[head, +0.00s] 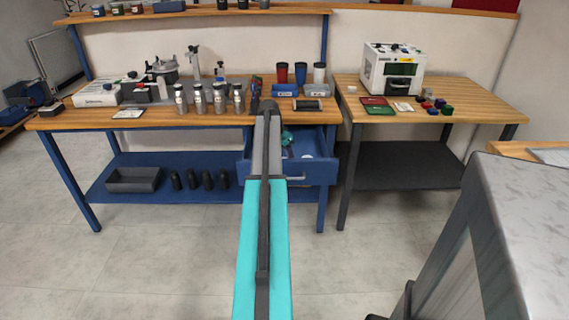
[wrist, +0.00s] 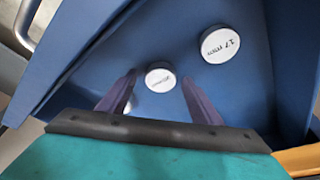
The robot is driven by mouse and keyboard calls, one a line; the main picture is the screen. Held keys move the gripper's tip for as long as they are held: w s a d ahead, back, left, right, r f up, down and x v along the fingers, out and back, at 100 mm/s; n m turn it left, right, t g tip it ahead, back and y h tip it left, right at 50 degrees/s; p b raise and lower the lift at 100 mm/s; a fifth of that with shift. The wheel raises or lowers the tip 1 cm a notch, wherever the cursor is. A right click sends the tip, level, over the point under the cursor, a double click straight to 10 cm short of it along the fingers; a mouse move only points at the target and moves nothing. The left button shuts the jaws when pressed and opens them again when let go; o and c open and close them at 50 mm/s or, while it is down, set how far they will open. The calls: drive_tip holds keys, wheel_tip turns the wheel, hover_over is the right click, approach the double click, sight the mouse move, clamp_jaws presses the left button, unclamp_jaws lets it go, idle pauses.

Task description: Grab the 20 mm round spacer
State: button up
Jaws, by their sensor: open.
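In the wrist view my gripper (wrist: 159,84) is open, with its two dark fingers reaching down into a blue drawer (wrist: 110,55). A white round spacer (wrist: 160,77) lies on the drawer floor between the fingertips in the picture; its small label is too blurred to read. A larger-looking white spacer (wrist: 220,44) lies up and to the right, with a label that looks like "17 mm". A third white piece (wrist: 127,108) is mostly hidden behind the left finger. I cannot tell which one is 20 mm. Nothing is held.
In the head view the open drawer (head: 318,172) hangs under the left wooden bench (head: 215,117), and my arm hides part of it. The drawer walls stand close around the gripper. Metal bottles (head: 200,98) and a white machine (head: 393,70) stand on the benches.

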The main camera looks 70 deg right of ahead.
idle(0.4)
drive_tip(key=c, duration=1.2)
drive_tip(key=shift+r, duration=0.1)
drive_tip(key=shift+r, duration=4.95)
